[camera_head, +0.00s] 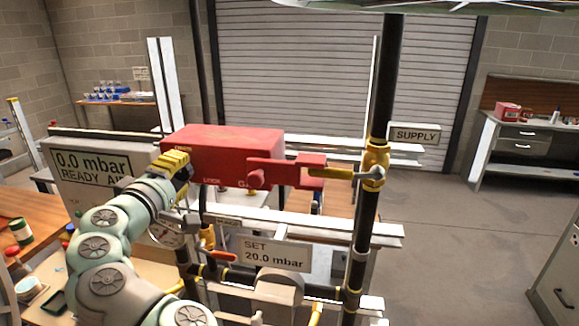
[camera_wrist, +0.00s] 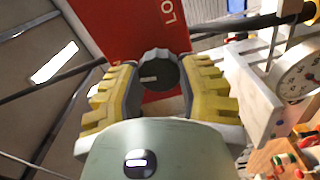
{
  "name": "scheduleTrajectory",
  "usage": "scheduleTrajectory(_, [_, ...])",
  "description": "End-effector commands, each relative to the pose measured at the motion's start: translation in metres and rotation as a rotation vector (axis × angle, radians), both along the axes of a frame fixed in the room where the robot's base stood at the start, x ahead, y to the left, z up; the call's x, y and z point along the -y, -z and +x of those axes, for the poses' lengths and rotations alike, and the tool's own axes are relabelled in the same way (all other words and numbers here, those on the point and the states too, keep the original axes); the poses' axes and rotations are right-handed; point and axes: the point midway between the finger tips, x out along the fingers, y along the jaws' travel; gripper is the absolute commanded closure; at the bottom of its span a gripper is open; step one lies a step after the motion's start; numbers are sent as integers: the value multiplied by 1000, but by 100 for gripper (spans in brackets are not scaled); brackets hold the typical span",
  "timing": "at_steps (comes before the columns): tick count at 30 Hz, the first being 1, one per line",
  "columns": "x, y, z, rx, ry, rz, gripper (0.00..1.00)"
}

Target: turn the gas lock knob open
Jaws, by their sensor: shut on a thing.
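The gas lock is a red box (camera_head: 235,145) in the middle of the head view, lettered LOCK on its front, with another small word near its top left. Its round dark grey knob (camera_wrist: 157,68) shows in the wrist view against the red face (camera_wrist: 118,28). My gripper (camera_head: 180,166), with yellow ribbed fingers, is at the left end of the red box. In the wrist view my gripper (camera_wrist: 160,80) is shut on the knob, one finger on each side. A short pale mark shows on the knob. In the head view my gripper hides the knob.
A 0.0 mbar display (camera_head: 92,168) stands left of the box. A SET 20.0 mbar sign (camera_head: 275,252) and a round gauge (camera_head: 165,233) are below. A black vertical pipe (camera_head: 368,215) with a yellow-handled valve (camera_head: 340,173) stands at right.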

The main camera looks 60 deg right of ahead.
Motion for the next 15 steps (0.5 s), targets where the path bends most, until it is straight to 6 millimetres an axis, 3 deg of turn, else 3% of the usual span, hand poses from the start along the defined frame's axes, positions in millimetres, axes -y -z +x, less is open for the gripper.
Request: scheduleTrajectory(15, [0,2,1,-90,-3,-33,98])
